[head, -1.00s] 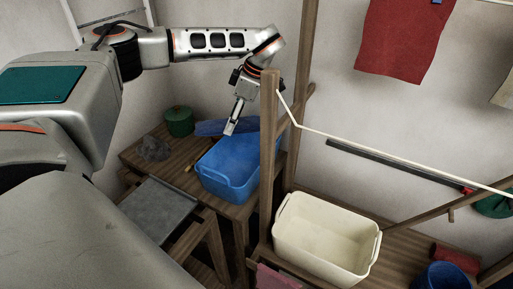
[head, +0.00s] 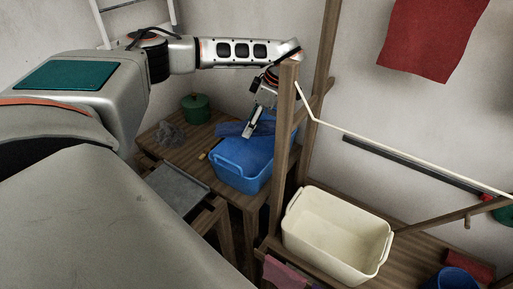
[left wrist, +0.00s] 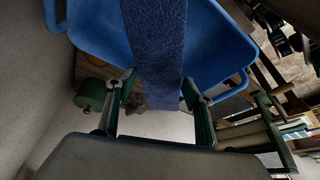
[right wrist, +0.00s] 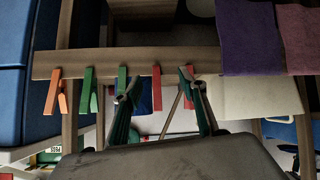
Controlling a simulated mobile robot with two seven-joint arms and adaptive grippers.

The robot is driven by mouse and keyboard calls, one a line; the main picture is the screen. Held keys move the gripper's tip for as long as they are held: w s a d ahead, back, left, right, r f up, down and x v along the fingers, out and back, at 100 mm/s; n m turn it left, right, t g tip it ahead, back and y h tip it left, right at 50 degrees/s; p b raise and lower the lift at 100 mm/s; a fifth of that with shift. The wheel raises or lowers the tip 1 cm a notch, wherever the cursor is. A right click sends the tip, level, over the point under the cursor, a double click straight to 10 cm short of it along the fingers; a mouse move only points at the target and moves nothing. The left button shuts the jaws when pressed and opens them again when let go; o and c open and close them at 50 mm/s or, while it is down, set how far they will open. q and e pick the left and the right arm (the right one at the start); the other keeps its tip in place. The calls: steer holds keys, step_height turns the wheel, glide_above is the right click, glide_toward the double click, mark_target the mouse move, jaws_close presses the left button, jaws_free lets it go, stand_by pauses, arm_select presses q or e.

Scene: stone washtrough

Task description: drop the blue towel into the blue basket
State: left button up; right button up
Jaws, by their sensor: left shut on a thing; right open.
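The blue towel (left wrist: 155,50) is a textured strip held between the fingers of my left gripper (left wrist: 158,84) in the left wrist view. It stretches across the open mouth of the blue basket (left wrist: 95,25). In the head view my left gripper (head: 248,131) is over the blue basket (head: 236,174), with the towel (head: 229,129) showing by the far rim. How much towel hangs inside the basket is hard to tell. My right gripper (right wrist: 160,82) is open and empty in front of a wooden bar; it is not visible in the head view.
A cream basket (head: 335,235) stands on the right bench, beyond a wooden post (head: 284,150). A green pot (head: 196,107) and a grey cloth (head: 170,134) lie left of the blue basket. Several clothespins (right wrist: 89,90) hang on the bar (right wrist: 110,62) by my right gripper.

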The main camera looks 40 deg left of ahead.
arm_select(q)
steer(key=o, duration=1.5)
steer(key=shift+c, duration=0.2)
steer(key=shift+r, duration=0.2)
step_height(320, 180, up, 10)
steer(key=shift+f, duration=0.15)
